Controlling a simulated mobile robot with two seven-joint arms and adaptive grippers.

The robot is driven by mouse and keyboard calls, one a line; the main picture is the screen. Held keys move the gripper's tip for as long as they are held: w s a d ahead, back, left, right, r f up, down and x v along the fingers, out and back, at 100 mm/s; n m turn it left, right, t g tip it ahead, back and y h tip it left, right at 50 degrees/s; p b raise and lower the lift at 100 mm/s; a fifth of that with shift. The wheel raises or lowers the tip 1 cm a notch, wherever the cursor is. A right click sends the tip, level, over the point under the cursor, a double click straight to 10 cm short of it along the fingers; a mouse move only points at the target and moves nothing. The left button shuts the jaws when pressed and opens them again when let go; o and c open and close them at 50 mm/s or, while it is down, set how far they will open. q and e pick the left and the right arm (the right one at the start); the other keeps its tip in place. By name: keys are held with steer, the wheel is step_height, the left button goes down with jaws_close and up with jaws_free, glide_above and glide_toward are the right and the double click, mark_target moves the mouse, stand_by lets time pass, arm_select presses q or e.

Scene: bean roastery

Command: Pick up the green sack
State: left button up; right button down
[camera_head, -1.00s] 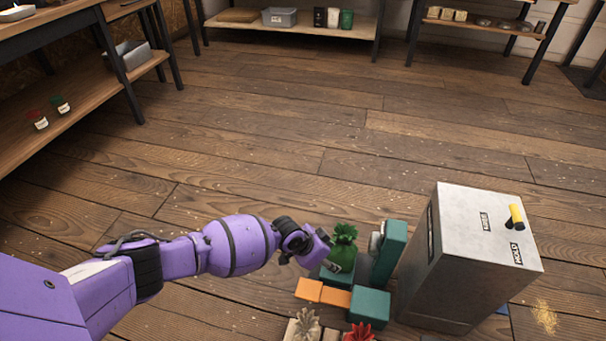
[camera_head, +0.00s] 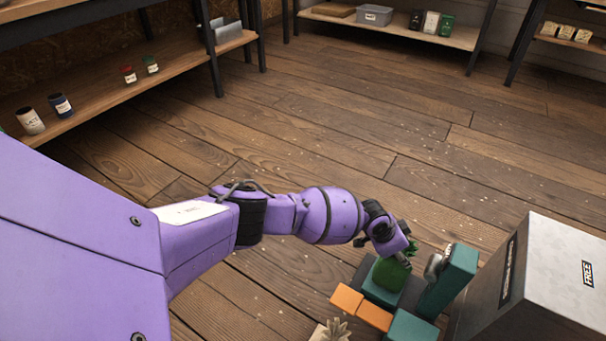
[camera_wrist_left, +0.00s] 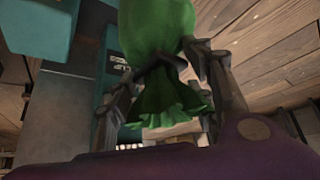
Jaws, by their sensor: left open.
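The green sack (camera_head: 388,273) sits low among the teal and orange pieces in the head view. My left gripper (camera_head: 402,256) is over its top and partly covers it. In the left wrist view the sack's round body (camera_wrist_left: 157,30) and its frilled top are large and close. The open fingers of my left gripper (camera_wrist_left: 168,70) lie on either side of its gathered neck. I cannot tell whether they touch it. My right gripper is not in view.
A teal upright (camera_head: 452,277) stands just right of the sack, with a grey metal cabinet (camera_head: 545,285) beyond. Orange blocks (camera_head: 347,299), a teal block (camera_head: 410,328) and a pale tufted top (camera_head: 332,331) are in front. Open wooden floor (camera_head: 330,140) lies behind.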

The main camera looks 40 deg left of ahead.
arm_select(q)
steer(key=shift+w+r, duration=0.15)
steer(key=shift+r, duration=0.15)
steer(key=c, duration=1.2)
jaws_close()
steer(key=shift+w+d+r, duration=0.1)
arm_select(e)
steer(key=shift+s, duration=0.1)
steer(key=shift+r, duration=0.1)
